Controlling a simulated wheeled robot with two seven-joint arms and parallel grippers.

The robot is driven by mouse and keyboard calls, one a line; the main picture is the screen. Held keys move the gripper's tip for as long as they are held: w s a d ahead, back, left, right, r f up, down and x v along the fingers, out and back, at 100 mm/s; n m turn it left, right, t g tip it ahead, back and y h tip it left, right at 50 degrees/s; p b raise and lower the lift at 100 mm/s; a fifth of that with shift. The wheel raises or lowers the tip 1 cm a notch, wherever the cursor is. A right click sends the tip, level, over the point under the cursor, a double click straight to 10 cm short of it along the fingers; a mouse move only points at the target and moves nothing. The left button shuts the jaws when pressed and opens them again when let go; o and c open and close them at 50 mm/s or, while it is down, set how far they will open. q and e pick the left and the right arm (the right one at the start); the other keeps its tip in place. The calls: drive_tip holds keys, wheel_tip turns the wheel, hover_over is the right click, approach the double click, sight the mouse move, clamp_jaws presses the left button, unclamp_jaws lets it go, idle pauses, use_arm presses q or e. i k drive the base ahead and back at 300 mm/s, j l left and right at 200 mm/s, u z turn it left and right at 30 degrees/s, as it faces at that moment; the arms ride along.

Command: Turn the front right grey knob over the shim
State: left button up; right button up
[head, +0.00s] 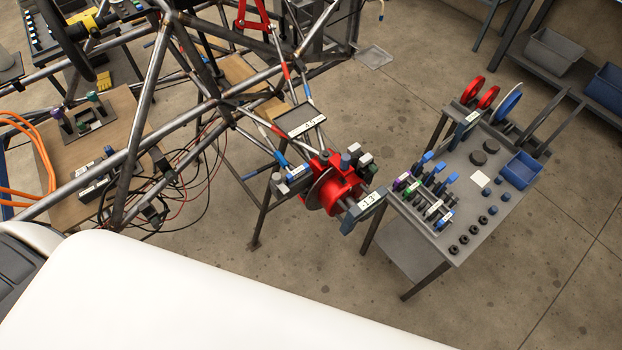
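A red wheel hub (347,187) with a grey disc (318,190) sits at the end of the chassis tubes, near the middle of the head view. A few small knobs stand on its top: a grey-blue one (346,161) and a paler one (366,159). They are too small to tell which is the task's grey knob. I cannot make out a shim at the hub. A plate reading about -1.3° (371,199) is at the hub's right side. Neither gripper is in view.
A grey table (462,205) right of the hub holds a rack of coloured pieces (433,190), red and blue discs, a blue bin (521,170) and several small dark parts. Chassis tubes (150,100) and loose cables fill the left. Floor is clear below the hub.

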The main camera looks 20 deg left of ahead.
sight(277, 178)
drive_tip(key=u, duration=0.95)
